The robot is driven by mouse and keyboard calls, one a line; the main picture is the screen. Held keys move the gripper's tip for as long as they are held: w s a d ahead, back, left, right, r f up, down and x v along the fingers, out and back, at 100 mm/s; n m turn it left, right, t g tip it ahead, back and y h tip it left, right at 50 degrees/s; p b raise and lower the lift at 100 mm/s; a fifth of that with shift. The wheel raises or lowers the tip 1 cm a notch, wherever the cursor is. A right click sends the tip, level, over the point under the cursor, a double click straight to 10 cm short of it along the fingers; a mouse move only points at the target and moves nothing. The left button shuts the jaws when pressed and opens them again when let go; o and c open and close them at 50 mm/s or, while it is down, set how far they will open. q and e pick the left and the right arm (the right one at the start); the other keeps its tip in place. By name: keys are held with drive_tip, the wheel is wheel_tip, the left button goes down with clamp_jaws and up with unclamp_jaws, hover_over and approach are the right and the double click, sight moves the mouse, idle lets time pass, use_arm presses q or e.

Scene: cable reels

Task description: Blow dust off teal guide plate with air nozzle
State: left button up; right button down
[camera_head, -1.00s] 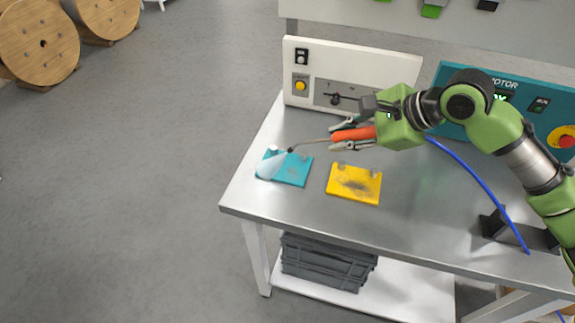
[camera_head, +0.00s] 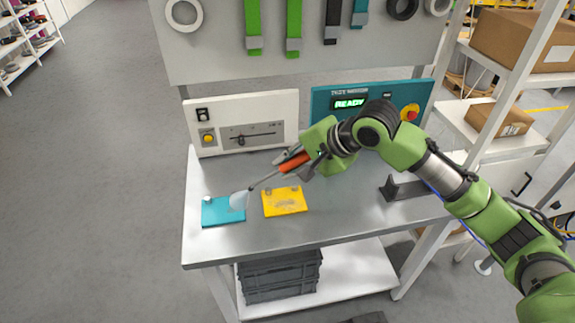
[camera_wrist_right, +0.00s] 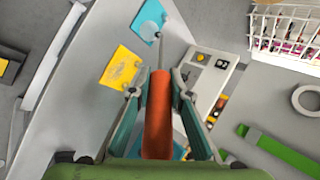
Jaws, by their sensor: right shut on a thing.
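The teal guide plate (camera_head: 221,213) lies flat near the left end of the workbench; it also shows in the wrist view (camera_wrist_right: 149,14). Its visible face looks clean in the head view. My right gripper (camera_head: 294,162) is shut on the orange handle of the air nozzle (camera_head: 295,162), seen large in the wrist view (camera_wrist_right: 158,115). The nozzle's thin metal tube points left and down. A pale cone of air spreads from its tip over the plate's right edge. My left gripper is not in view.
A yellow plate (camera_head: 284,202) with grey dust lies right of the teal one. A white control panel (camera_head: 270,111) and a teal panel (camera_head: 330,100) reading READY stand behind. A dark bracket (camera_head: 405,188) stands on the bench (camera_head: 330,222) to the right. A grey crate (camera_head: 280,278) sits below.

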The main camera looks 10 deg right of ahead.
use_arm(q)
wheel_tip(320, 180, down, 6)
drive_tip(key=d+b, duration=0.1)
drive_tip(key=b, duration=0.5)
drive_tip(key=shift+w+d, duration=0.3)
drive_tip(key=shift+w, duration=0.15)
use_arm(e)
drive_tip(key=w+a+f, duration=0.1)
drive_tip(key=w+f, duration=0.2)
drive_tip(key=f, duration=0.3)
drive_tip(key=shift+w+a, duration=0.2)
drive_tip(key=shift+a, duration=0.1)
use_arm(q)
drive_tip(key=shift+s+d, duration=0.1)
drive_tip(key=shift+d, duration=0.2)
